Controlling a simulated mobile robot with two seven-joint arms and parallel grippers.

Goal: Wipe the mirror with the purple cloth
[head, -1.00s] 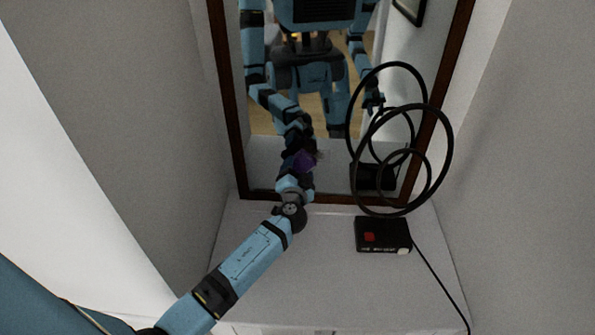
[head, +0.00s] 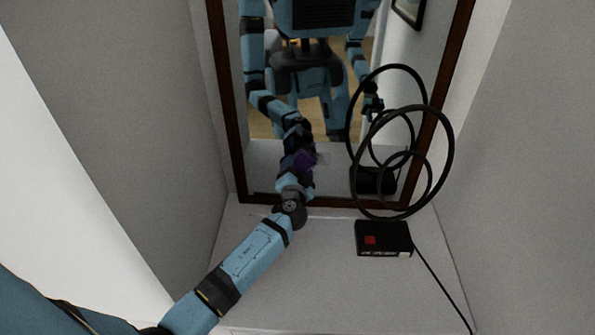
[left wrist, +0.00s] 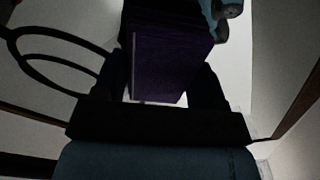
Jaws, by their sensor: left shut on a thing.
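The mirror (head: 330,165) has a dark brown frame and leans or stands at the back of a pale alcove. My left arm reaches up across its lower edge. My left gripper (head: 299,168) is shut on the purple cloth (head: 306,159), in front of the lower left part of the glass. In the left wrist view the cloth (left wrist: 168,65) is a dark purple block between the fingers (left wrist: 160,88). Whether the cloth touches the glass I cannot tell. My right gripper shows only as a small, unclear reflection.
Black ring-shaped decor (head: 449,150) stands just right of my left arm, before the mirror. A black box with a red mark (head: 384,239) lies on the white surface (head: 320,275), with a cable running right. Grey walls close in both sides.

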